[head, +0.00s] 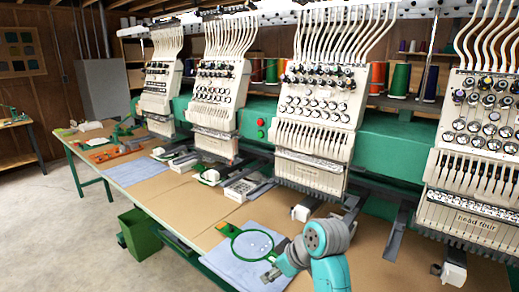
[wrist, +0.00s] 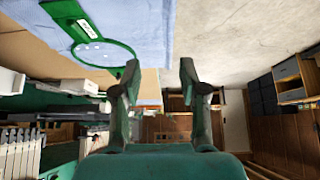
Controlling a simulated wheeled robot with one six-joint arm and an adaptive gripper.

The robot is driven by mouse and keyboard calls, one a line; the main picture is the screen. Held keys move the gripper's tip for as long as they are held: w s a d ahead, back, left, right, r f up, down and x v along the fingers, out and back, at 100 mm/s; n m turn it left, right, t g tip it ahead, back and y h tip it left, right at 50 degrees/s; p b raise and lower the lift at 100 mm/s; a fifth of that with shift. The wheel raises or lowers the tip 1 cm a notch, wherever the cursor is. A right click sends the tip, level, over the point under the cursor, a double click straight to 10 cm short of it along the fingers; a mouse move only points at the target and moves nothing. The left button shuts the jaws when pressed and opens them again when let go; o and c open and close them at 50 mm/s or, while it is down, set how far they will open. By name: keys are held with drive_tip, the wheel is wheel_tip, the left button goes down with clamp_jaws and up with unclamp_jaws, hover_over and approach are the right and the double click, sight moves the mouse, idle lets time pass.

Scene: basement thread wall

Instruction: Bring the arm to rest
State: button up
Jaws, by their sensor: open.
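My gripper (head: 268,274) is at the bottom middle of the head view, at the end of my teal and grey arm. In the wrist view its two dark fingers (wrist: 158,76) stand well apart with nothing between them. A green embroidery hoop (head: 252,245) lies on a light blue cloth (head: 222,264) on the table, close by my gripper. The hoop (wrist: 103,53) and cloth (wrist: 200,25) also show in the wrist view. I cannot tell the exact gap between gripper and cloth.
Several white embroidery heads (head: 320,105) stand along a green machine beam (head: 260,122) behind the tan table (head: 165,195). Coloured thread cones (head: 400,80) sit behind them. A green bin (head: 140,232) stands below the table's front edge. The concrete floor (head: 45,225) at left is clear.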

drive_tip(key=s+d+f+m+t, duration=0.15)
drive_tip(key=s+f, duration=0.25)
drive_tip(key=f, duration=0.4)
drive_tip(key=s+d+f+m+t, duration=0.1)
drive_tip(key=s+d+f+m, duration=0.2)
drive_tip(key=f, duration=0.5)
drive_tip(key=s+d+f+m+t+h, duration=0.1)
drive_tip(key=s+d+f+t, duration=0.1)
drive_tip(key=s+f, duration=0.35)
drive_tip(key=s+d+f+m+t+h, duration=0.1)
drive_tip(key=s+d+f+m, duration=0.1)
drive_tip(key=s, duration=0.7)
drive_tip(key=s+d+r+m+t+h, duration=0.1)
drive_tip(key=s+d+r, duration=0.1)
drive_tip(key=s, duration=0.7)
drive_tip(key=s+d+r+m+t+h, duration=0.1)
drive_tip(key=s+d+t+h, duration=0.15)
drive_tip(key=s, duration=0.55)
drive_tip(key=s+d+r+t, duration=0.1)
drive_tip(key=s+r, duration=1)
drive_tip(key=s, duration=0.1)
drive_tip(key=shift+s+d+r+m+t, duration=0.3)
drive_tip(key=shift+s+d+m, duration=0.05)
drive_tip(key=shift+m, duration=0.1)
